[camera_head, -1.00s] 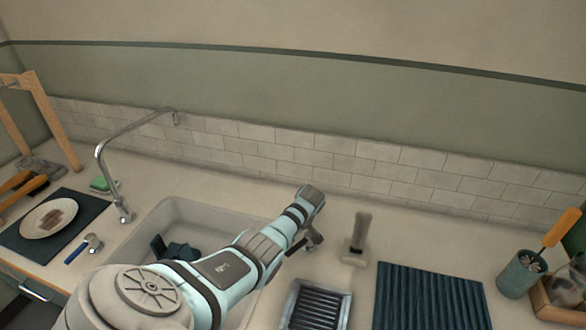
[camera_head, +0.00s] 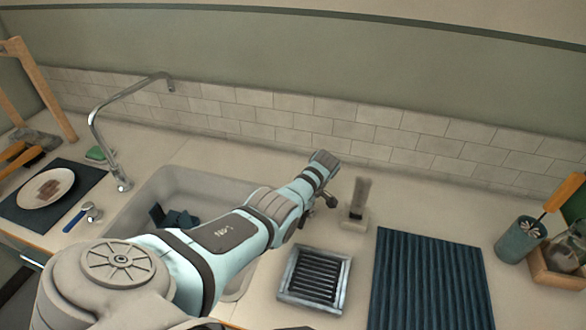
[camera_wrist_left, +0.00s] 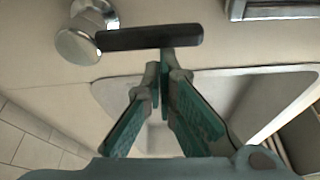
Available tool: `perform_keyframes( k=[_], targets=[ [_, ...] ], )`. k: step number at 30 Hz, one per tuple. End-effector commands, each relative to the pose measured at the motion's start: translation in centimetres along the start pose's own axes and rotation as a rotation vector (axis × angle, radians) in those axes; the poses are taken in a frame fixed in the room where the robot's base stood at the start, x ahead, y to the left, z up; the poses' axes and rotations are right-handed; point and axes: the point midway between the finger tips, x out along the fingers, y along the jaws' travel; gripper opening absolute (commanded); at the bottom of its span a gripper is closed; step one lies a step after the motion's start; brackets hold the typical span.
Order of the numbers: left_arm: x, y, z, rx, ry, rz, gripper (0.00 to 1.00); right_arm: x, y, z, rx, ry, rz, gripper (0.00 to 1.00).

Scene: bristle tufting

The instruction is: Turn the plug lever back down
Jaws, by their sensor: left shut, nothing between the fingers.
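The plug lever (camera_wrist_left: 150,37) shows in the left wrist view as a dark bar lying across the picture, its left end at a round chrome knob (camera_wrist_left: 77,46). My left gripper (camera_wrist_left: 166,62) is shut and empty, its fingertips at the near edge of the bar, right of its middle. I cannot tell whether they touch it. In the head view my left arm reaches over the sink to its right rim, and the left gripper's fingers are largely hidden under the wrist. My right gripper is not in view.
The sink (camera_head: 146,200) holds dark blue items. To the right are a beige stand with an upright handle (camera_head: 357,205), a ribbed metal tray (camera_head: 283,290) and a dark ribbed mat (camera_head: 385,300). A cup (camera_head: 520,240) stands far right. A faucet (camera_head: 93,130) rises at left.

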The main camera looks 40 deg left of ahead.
Motion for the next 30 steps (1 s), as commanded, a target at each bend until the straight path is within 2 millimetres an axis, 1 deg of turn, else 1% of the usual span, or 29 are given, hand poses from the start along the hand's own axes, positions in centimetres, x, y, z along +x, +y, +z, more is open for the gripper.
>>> perform_keyframes(
  k=[8,11,14,17,18,19,21,24,27,30],
  targets=[
    [0.0,0.0,0.0,0.0,0.0,0.001,0.0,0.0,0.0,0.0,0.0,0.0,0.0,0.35],
    [0.1,0.0,-0.4,0.0,0.001,0.001,0.0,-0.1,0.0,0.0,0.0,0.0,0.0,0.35],
    [0.5,0.1,-1.7,0.0,0.002,0.001,0.0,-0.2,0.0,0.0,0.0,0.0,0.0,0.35],
    [1.3,0.2,-4.0,0.0,0.003,0.001,0.0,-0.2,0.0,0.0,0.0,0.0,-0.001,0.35],
    [-0.9,0.4,-3.7,0.004,-0.001,0.006,0.0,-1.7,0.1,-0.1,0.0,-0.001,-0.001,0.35],
    [-2.1,0.4,-3.7,0.005,-0.002,0.005,0.0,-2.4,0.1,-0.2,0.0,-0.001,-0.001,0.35],
    [-4.2,0.4,-3.7,0.004,-0.001,0.006,0.0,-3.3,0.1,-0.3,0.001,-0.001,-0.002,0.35],
    [-6.7,0.5,-3.6,0.004,-0.001,0.005,0.0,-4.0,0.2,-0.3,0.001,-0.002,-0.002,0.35],
    [-8.2,0.5,-3.5,0.004,-0.001,0.004,0.0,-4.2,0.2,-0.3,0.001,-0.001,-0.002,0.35],
    [-8.8,0.5,-3.5,0.004,-0.001,0.002,0.0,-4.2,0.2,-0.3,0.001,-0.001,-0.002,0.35]
  ],
)
